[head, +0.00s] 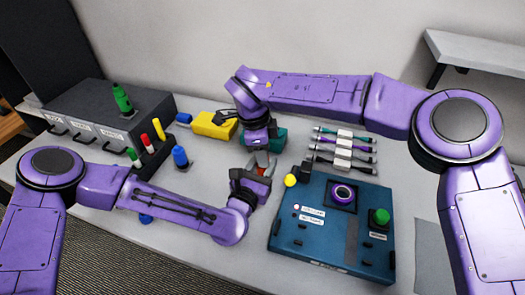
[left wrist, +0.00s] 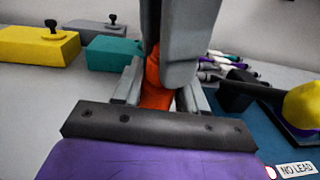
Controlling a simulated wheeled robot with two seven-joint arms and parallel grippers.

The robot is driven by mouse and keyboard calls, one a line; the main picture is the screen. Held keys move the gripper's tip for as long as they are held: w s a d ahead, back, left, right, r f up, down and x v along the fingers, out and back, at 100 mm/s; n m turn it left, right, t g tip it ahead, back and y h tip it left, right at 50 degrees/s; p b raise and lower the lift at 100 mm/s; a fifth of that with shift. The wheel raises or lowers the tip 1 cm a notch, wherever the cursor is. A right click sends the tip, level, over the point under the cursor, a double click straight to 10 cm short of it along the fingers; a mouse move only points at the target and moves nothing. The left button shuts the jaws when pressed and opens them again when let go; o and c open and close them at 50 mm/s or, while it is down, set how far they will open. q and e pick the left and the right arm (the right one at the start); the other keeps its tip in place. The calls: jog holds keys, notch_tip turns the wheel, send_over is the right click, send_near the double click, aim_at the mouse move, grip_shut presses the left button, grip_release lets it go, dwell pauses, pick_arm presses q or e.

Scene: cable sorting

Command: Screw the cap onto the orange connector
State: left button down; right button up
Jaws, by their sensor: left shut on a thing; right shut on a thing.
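The orange connector (left wrist: 157,98) stands between the fingers of my left gripper in the left wrist view. A little of its orange shows between the grippers in the head view (head: 262,170). My left gripper (head: 260,173) is shut on it. My right gripper (head: 261,157) comes down from above and is shut at the connector's upper end. Its grey fingers fill the top middle of the left wrist view (left wrist: 180,60). They hide most of the cap; an orange part shows beside them. I cannot tell how far the cap sits on the connector.
A blue panel (head: 285,240) with a yellow knob (head: 291,180) and a green knob (head: 381,216) lies right of the grippers. A cable rack (head: 343,150) is behind it. A yellow box (head: 213,125) and teal box (head: 279,140) stand close behind. A dark drawer cabinet (head: 108,125) is left.

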jog(key=shift+s+d+f, duration=0.1)
jog(key=shift+d+f, duration=0.05)
jog(key=shift+f, duration=0.45)
dwell(0.3)
jog(key=shift+r, duration=0.15)
jog(key=shift+r, duration=0.25)
jog(key=shift+r, duration=0.55)
dwell(0.6)
